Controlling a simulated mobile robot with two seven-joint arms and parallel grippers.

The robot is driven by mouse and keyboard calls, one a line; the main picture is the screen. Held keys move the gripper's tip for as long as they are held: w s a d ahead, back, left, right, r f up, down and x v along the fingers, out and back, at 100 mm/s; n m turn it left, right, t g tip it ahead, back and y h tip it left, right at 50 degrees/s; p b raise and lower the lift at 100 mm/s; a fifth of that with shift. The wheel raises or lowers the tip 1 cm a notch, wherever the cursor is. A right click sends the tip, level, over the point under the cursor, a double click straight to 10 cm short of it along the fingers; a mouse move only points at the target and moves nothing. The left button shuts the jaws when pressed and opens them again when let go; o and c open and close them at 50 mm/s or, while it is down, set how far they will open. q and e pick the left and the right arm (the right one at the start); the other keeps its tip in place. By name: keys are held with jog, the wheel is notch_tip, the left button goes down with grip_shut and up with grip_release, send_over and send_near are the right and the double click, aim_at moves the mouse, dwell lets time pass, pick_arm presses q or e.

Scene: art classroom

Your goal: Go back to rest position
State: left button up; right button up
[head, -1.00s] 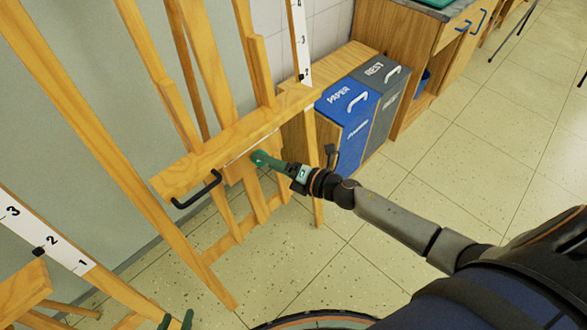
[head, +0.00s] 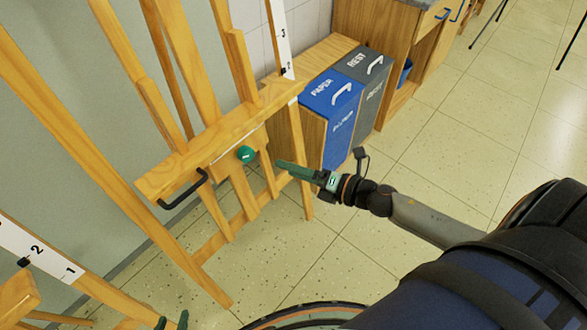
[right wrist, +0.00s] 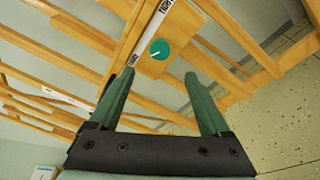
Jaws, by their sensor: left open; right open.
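My right gripper (head: 297,170) is right of the wooden easel (head: 215,135) in the head view, apart from it and holding nothing. In the right wrist view its two fingers (right wrist: 158,100) are spread wide with nothing between them. A round green knob (head: 246,154) sits on the easel below its ledge; it also shows beyond the fingertips in the right wrist view (right wrist: 160,50). My left gripper (head: 172,321) shows only as green fingertips at the bottom edge of the head view; the rest of it is out of frame.
A blue PAPER bin (head: 332,93) and a grey REST bin (head: 365,75) stand in a wooden cabinet behind my right gripper. A second easel (head: 50,255) with a number scale is at the lower left. The tiled floor (head: 440,150) at right is clear.

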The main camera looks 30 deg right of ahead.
jog(key=s+a+f+m+g+h+p, duration=0.2)
jog(key=s+m, duration=0.5)
jog(key=m, duration=0.6)
jog(key=s+a+f+m+g+h+p, duration=0.2)
jog(key=s+m, duration=0.6)
jog(key=m, duration=0.6)
notch_tip(320, 180, down, 2)
jog(key=a+h+p, duration=0.1)
jog(key=p, duration=0.2)
jog(key=shift+a+f+g+h, duration=0.15)
jog(key=shift+a+g+h, duration=0.15)
jog(key=shift+h, duration=0.1)
